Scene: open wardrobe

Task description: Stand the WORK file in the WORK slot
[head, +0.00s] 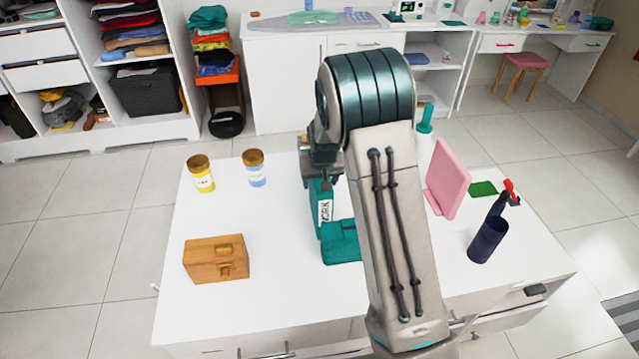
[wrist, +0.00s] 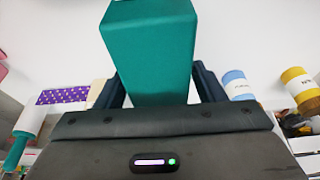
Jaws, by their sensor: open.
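A teal file (head: 313,200) with a white WORK label stands upright below my gripper (head: 322,178) in the head view. Its lower end meets a low teal block (head: 341,243), apparently the holder with the slot. My arm hides part of this block, and I cannot tell how deep the file sits or which slot it is in. In the wrist view the teal file (wrist: 148,50) lies between the dark fingers of my gripper (wrist: 158,85), which are open on either side of it.
A wooden box (head: 215,260), a yellow jar (head: 201,174) and a blue-white jar (head: 254,168) stand on the left of the white table (head: 285,300). A pink panel (head: 448,180), a navy cup (head: 488,240) and a teal-handled roller (head: 425,120) stand right.

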